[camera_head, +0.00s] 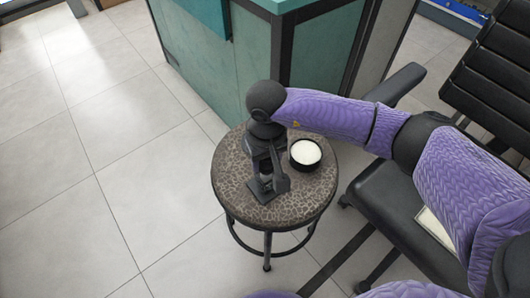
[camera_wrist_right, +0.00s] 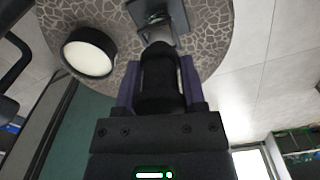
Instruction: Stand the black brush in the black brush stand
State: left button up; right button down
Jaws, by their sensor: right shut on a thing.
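My right gripper (camera_head: 264,150) reaches in from the right and points down over a round stool. In the right wrist view my right gripper (camera_wrist_right: 160,78) is shut on a dark, rounded piece of the black brush (camera_wrist_right: 160,62). In the head view the brush is mostly hidden by the gripper and wrist. The black brush stand (camera_head: 264,190), dark with a flat base, stands on the stool just below the gripper. It also shows in the right wrist view (camera_wrist_right: 158,14), beyond the brush. I cannot tell whether brush and stand touch. My left gripper is not in view.
A black round dish with white contents (camera_head: 306,153) stands on the stool (camera_head: 229,172), close right of the gripper. A green cabinet (camera_head: 255,50) is behind the stool. A black office chair (camera_head: 395,205) is at the right. The tiled floor at the left is clear.

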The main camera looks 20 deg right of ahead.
jog(key=shift+f, duration=0.55)
jog(key=shift+f+b, duration=0.3)
jog(key=shift+b, duration=0.25)
jog(key=shift+c, duration=0.4)
grip_release()
jog(key=shift+r, duration=0.1)
